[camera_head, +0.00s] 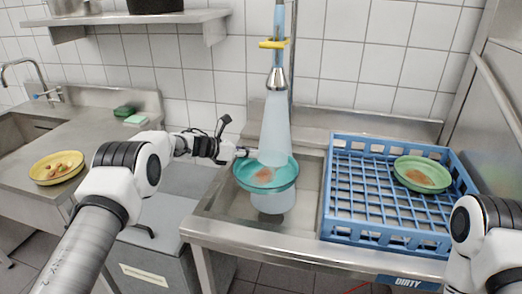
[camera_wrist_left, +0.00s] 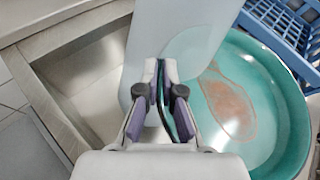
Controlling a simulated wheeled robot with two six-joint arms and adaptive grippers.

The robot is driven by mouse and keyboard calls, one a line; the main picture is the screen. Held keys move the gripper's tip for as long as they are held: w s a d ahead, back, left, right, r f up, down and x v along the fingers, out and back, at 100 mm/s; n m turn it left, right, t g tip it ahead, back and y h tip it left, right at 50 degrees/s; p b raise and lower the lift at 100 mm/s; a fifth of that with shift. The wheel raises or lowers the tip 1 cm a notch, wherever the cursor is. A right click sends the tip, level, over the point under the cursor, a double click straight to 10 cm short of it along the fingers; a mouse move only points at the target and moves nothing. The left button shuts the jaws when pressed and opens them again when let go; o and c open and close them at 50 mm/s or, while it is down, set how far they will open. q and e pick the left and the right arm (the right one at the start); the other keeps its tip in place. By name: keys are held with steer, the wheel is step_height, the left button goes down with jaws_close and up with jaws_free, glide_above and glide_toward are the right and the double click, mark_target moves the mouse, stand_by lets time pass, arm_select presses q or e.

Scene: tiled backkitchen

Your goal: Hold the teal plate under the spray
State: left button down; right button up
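The teal plate (camera_head: 280,181) is over the sink basin in the head view, with a reddish-brown stain on its face. A pale cone of spray (camera_head: 268,128) comes down from the nozzle (camera_head: 277,77) onto the plate and shows again below it. My left gripper (camera_head: 240,153) is at the plate's left rim. In the left wrist view the fingers (camera_wrist_left: 162,100) are close together on the rim of the plate (camera_wrist_left: 285,110), and the stain shows on the right. My right arm shows at the lower right; its gripper is out of view.
A blue rack (camera_head: 340,222) marked DIRTY stands right of the sink basin (camera_head: 225,208), with a stained green plate (camera_head: 408,186) in it. A yellow plate (camera_head: 42,180) with brown lumps lies on the left counter. A green sponge (camera_head: 137,120) lies at the back.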

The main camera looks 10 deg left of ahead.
mark_target(249, 169)
arm_select(q)
steer(key=s+p, duration=0.1)
steer(key=s+r+p, duration=0.1)
steer(key=s, duration=0.1)
steer(key=s+p, duration=0.1)
steer(key=shift+s+d+r, duration=0.35)
steer(key=s+p, duration=0.1)
steer(key=s, duration=0.1)
steer(key=s+p, duration=0.1)
steer(key=s, duration=0.1)
steer(key=s+p, duration=0.1)
steer(key=s, duration=0.1)
steer(key=shift+a+f+p, duration=0.3)
steer(key=shift+p, duration=0.1)
steer(key=shift+s, duration=0.45)
steer(key=shift+f, duration=0.2)
steer(key=shift+w, duration=0.1)
